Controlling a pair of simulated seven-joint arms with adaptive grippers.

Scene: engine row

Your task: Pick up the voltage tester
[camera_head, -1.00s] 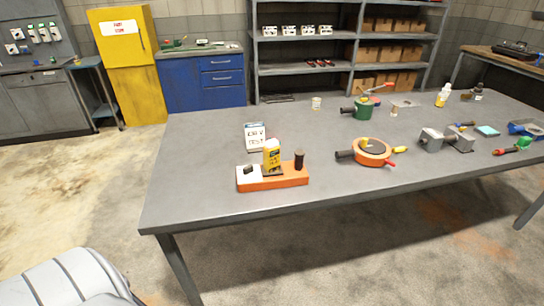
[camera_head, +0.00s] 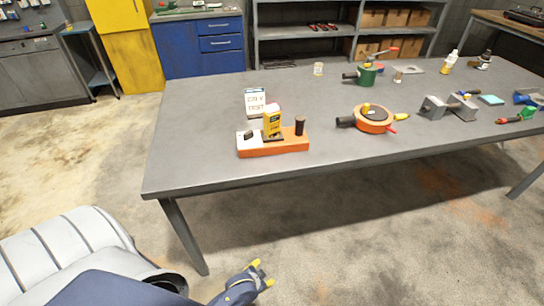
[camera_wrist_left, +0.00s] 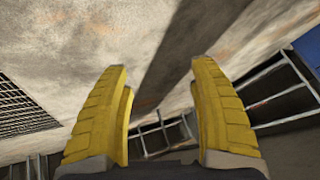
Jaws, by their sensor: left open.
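A small upright yellow item (camera_head: 271,122) with a dark base stands on an orange-and-white tray (camera_head: 285,149) near the table's front left. It may be the voltage tester; its lettering is too small to read. A dark cylinder (camera_head: 299,125) and a small dark piece share the tray. My left gripper (camera_head: 263,273) is low in front of the table, well apart from the tray. In the left wrist view its yellow fingers (camera_wrist_left: 160,110) are spread and empty. My right gripper is not in view.
A printed white card (camera_head: 255,103) stands behind the tray. The grey table (camera_head: 205,135) has free room left of the tray. Its front edge lies between my left gripper and the tray.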

